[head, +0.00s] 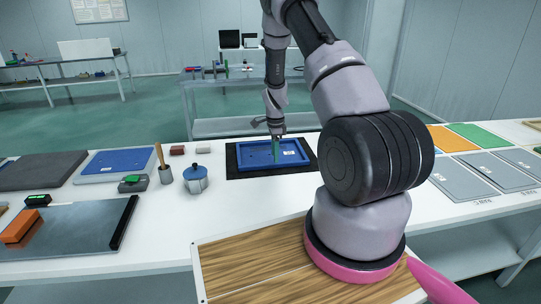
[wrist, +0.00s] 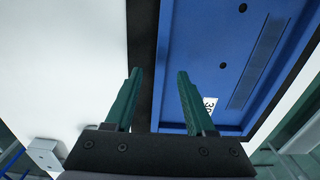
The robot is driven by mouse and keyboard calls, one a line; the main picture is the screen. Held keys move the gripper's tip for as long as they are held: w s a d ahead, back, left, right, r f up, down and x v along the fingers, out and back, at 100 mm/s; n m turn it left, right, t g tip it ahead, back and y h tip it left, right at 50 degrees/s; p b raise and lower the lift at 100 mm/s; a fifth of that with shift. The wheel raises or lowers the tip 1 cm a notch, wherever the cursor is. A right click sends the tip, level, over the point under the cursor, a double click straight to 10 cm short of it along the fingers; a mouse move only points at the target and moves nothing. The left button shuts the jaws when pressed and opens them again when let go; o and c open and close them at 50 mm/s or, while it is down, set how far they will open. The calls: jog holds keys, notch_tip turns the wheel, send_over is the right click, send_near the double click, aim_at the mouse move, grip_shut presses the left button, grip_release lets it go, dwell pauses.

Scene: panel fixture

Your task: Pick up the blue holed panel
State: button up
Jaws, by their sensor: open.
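The blue holed panel (head: 258,161) lies on a black mat (head: 232,165) on the white table, with a raised rim around it. It also shows in the wrist view (wrist: 210,45), with small dark holes, a long recessed strip and a white label with a number. My gripper (wrist: 158,74) is open and empty. Its green fingers straddle the panel's edge in the wrist view, the left one over the black mat and the right one over the blue panel. In the head view my gripper (head: 276,157) points down over the panel. I cannot tell whether the fingers touch it.
Grey plates (head: 462,178) and orange and green plates (head: 478,136) lie to the right. The table in front of the mat is clear.

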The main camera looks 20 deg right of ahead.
notch_tip(320, 180, down, 4)
jog(key=shift+r, duration=0.1)
grip_shut()
jog(key=shift+w, duration=0.1)
dwell(1.4)
